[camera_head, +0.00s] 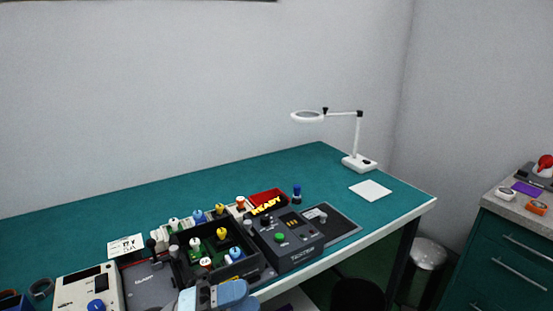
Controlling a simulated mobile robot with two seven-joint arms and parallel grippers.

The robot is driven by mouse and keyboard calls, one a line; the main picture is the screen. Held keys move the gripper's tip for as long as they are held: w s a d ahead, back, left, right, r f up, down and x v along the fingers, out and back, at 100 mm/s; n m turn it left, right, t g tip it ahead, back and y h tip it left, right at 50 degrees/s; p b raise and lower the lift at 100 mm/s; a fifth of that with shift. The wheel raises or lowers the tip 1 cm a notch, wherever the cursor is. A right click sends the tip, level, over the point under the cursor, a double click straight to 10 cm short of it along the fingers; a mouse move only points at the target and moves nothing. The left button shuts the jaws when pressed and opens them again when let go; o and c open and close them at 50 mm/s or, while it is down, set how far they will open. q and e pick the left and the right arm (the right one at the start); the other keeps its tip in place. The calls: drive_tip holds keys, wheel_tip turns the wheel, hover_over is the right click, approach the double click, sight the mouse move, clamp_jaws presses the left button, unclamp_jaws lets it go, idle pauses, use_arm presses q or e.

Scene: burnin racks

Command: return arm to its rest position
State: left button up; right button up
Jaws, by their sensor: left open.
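My left gripper (213,295) shows at the bottom of the head view, grey and blue, over the front edge of the table by the black rack. Its jaws are open, and I see nothing held between them. The black rack (262,262) holds several knobbed pieces with yellow, green, white and blue tops. My right gripper is not in view.
The green table (95,205) is clear along the back. A black box with a green button (280,237) stands right of the rack. A beige device (75,293) is at left. A white magnifier lamp (359,162) stands at far right. A drawer cabinet (510,262) is beyond the table.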

use_arm(q)
drive_tip(key=a+f+n+t+y, duration=0.4)
drive_tip(key=f+n+t+y, duration=0.3)
drive_tip(key=n, duration=0.5)
drive_tip(key=a+f+n+t+y, duration=0.4)
drive_tip(key=f+n+t+y, duration=0.25)
drive_tip(key=n, duration=0.55)
drive_tip(key=s+a+f+n+g+y, duration=0.2)
drive_tip(key=s+f+n+g, duration=0.2)
drive_tip(key=s+f, duration=0.4)
drive_tip(key=s+a+f+n+g+y, duration=0.3)
drive_tip(key=s+f+n, duration=0.2)
drive_tip(key=f, duration=0.4)
wheel_tip(320, 180, up, 15)
drive_tip(key=m+p, duration=0.1)
drive_tip(key=p, duration=1.6)
drive_tip(key=shift+a+t, duration=0.35)
drive_tip(key=shift+a, duration=0.05)
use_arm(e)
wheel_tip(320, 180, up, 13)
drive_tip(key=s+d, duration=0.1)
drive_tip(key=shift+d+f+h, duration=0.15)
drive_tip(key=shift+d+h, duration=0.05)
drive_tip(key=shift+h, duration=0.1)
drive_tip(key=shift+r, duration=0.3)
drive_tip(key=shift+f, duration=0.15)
